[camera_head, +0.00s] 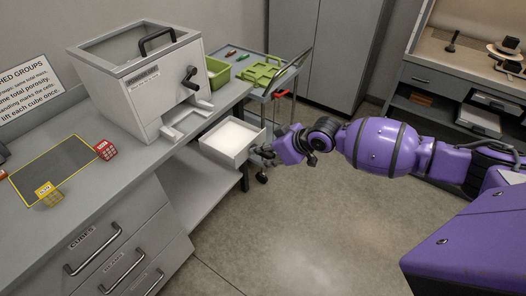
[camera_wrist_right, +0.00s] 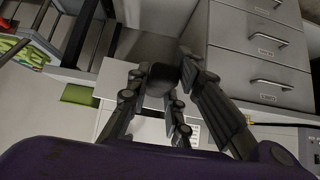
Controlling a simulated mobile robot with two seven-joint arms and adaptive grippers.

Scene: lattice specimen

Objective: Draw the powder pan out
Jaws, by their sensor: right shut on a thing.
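The powder pan (camera_head: 229,142) is a shallow white square tray with white contents. In the head view it is clear of the grey-white machine (camera_head: 133,85) and sits out at the counter's edge, over the floor side. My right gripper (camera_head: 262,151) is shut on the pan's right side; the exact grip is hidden. In the wrist view the fingers of my right gripper (camera_wrist_right: 160,85) close around a dark part. The machine has a top handle, a side crank and an open bay at its foot. My left gripper is not in view.
A grey counter (camera_head: 100,192) with drawers runs along the left. On it are a red cube (camera_head: 105,150), a yellow cube (camera_head: 48,194) and a dark mat (camera_head: 52,170). A cart with green trays (camera_head: 262,72) stands behind. The floor (camera_head: 290,220) in front is clear.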

